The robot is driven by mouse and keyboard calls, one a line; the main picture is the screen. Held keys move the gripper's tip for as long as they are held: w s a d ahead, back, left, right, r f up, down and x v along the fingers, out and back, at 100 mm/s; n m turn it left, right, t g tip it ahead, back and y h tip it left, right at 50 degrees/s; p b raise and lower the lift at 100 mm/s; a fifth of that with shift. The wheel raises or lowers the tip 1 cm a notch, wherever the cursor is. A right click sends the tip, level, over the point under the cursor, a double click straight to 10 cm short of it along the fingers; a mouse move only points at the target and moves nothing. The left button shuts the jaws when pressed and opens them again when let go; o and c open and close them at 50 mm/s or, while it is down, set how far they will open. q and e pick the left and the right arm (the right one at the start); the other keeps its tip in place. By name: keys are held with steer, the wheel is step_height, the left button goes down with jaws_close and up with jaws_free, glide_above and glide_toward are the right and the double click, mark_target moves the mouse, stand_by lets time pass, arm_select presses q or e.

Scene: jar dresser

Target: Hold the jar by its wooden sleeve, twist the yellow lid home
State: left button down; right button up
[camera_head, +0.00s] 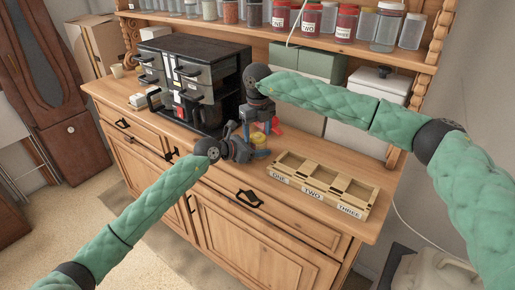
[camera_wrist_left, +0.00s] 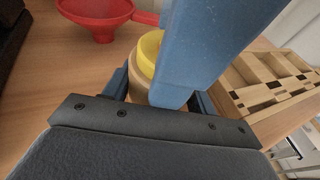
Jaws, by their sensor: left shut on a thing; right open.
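The jar stands on the dresser top, its wooden sleeve (camera_wrist_left: 137,82) partly hidden by fingers. The yellow lid (camera_wrist_left: 148,50) is on top of it; in the head view a bit of yellow (camera_head: 262,154) shows by my left gripper (camera_head: 246,150). My left gripper is shut on the sleeve from the side; its dark blue fingers also show in the left wrist view (camera_wrist_left: 158,98). My right gripper (camera_head: 262,116) is open and points down over the jar. One large blue finger of it crosses the left wrist view beside the lid. Whether it touches the lid is unclear.
A red funnel (camera_wrist_left: 98,14) lies just behind the jar. A wooden tray (camera_head: 325,185) labelled ONE, TWO, THREE is to the right.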

arm_select(q)
steer(key=shift+w, duration=0.1)
arm_select(e)
steer(key=shift+s+a, duration=0.1)
steer(key=shift+s, duration=0.05)
step_height(320, 180, up, 12)
stand_by(0.5)
arm_select(q)
steer(key=shift+c, duration=2)
jaws_free()
arm_select(e)
steer(key=shift+w, duration=0.2)
arm_select(q)
steer(key=shift+a, duration=0.15)
arm_select(e)
steer(key=shift+f, duration=0.1)
arm_select(q)
steer(key=shift+a, duration=0.2)
steer(key=b+v, duration=0.3)
steer(key=v, duration=0.3)
steer(key=shift+f, duration=0.1)
steer(key=shift+s+a+r+b, duration=0.4)
steer(key=shift+s, duration=0.05)
arm_select(e)
steer(key=shift+f, duration=1.8)
